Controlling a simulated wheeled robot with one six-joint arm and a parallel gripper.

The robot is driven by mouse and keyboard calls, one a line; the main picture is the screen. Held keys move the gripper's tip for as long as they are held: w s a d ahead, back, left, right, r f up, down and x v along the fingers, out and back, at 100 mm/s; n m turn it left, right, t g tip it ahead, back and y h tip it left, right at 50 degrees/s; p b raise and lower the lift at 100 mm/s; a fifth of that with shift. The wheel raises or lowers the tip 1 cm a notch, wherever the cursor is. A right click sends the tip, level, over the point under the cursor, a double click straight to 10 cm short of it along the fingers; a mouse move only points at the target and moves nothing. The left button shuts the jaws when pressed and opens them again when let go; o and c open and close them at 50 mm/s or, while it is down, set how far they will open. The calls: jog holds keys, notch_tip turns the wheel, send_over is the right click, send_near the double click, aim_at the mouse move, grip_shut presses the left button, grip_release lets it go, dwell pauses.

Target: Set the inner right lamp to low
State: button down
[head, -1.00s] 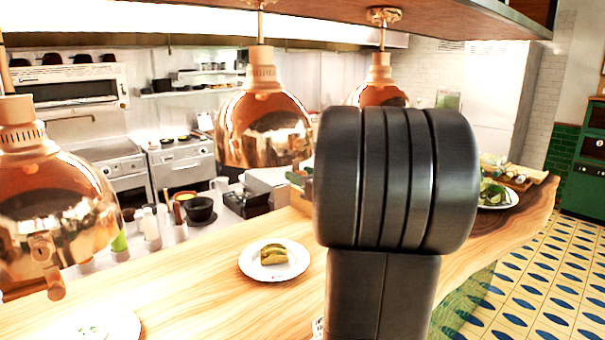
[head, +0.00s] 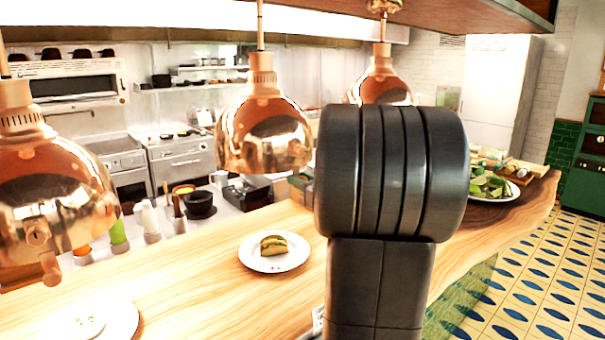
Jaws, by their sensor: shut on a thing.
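Three copper dome lamps hang over the wooden counter (head: 200,275): a near left lamp (head: 50,190), a middle lamp (head: 265,130) and a farther right lamp (head: 380,85). I cannot tell for certain which is the inner right one. The left lamp shows a small copper knob with a short lever (head: 50,268) on its lower front. No knob shows on the middle lamp. The lower part of the right lamp is hidden behind my dark arm link, which fills the centre right. My gripper is not visible, and neither is what it touches.
A plate with a taco (head: 273,251) stands mid-counter, a partly cut-off plate (head: 95,325) at the near left, and a plate of greens (head: 488,188) at the far right. A shelf (head: 480,15) hangs overhead. Tiled floor lies open at right.

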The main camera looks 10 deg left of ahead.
notch_tip(320, 180, down, 4)
jog(key=shift+f+b, duration=0.1)
jog(key=shift+b, duration=0.6)
jog(key=c, duration=1.3)
grip_release()
jog(key=shift+o, duration=0.2)
jog(key=shift+d, duration=0.1)
jog(key=b+v, duration=0.1)
jog(key=v, duration=1.2)
jog(key=shift+s+d, duration=0.25)
jog(key=shift+s, duration=0.05)
jog(key=shift+a, duration=0.1)
